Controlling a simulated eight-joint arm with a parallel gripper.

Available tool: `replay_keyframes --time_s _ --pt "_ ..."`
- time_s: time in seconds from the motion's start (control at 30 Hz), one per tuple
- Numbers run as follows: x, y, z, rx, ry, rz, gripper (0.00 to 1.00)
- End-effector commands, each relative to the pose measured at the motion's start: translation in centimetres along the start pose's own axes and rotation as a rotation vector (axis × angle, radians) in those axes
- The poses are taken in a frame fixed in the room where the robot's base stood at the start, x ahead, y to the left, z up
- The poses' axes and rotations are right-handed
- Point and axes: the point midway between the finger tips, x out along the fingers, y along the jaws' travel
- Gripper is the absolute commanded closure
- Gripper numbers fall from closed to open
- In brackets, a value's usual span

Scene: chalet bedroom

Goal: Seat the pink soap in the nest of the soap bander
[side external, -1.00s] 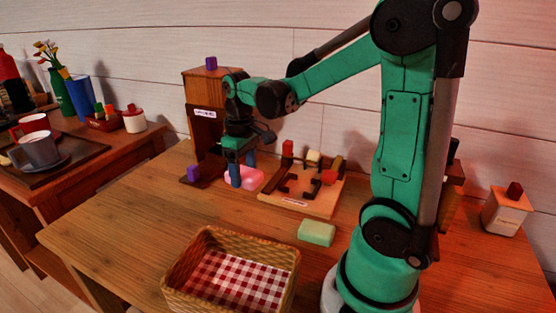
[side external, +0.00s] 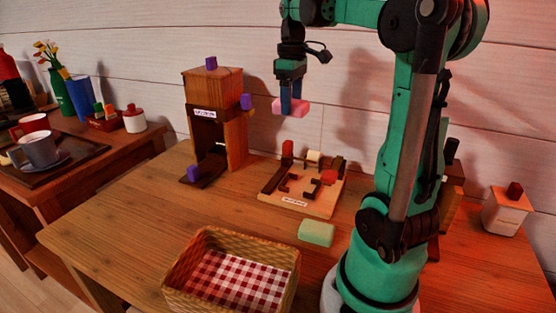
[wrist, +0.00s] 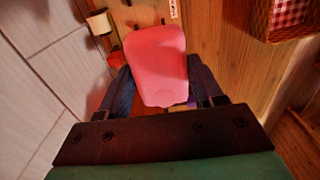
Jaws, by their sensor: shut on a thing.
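The pink soap (side external: 292,106) is held in my gripper (side external: 291,100), high above the table and apart from everything below it. In the wrist view the soap (wrist: 158,60) sits between the two blue fingers of my gripper (wrist: 163,92), which press on its sides. A low wooden board (side external: 318,209) with dark brackets framing an empty nest (side external: 298,185) lies below the gripper; it looks like the soap bander. Its label is too small to read. A red block stands at its back and a red knob at its right.
A tall wooden stand (side external: 237,140) with purple knobs is left of the board. A pale green soap (side external: 316,232) lies in front of the board. A wicker basket (side external: 176,290) with checked cloth is at the front. A white jar (side external: 505,215) stands far right. The table's left part is clear.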

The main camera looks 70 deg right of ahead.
Motion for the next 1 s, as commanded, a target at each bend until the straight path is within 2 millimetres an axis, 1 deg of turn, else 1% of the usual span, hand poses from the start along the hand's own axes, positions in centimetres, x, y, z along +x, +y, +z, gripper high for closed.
replay_keyframes --time_s 0.03,0.1,0.17,0.23,0.37,0.7,0.8,0.9,1.0 --pt "-0.1 1.1 0.8 0.005 0.0 0.0 0.95" --pt "-0.2 1.9 1.6 -0.004 0.0 0.0 0.95" --pt "0.1 2.3 1.9 -0.008 0.0 0.0 0.95" --pt "1.0 2.5 2.0 -0.012 0.0 0.0 0.95" --pt "3.9 2.5 2.0 -0.013 0.0 0.0 0.95" --pt "11.9 2.4 2.0 -0.013 0.0 0.0 0.95" --pt "13.9 2.4 2.0 -0.013 0.0 0.0 0.95" --pt "15.3 2.5 2.0 -0.013 0.0 0.0 0.95" --pt "16.0 2.4 2.0 -0.012 0.0 0.0 0.95"
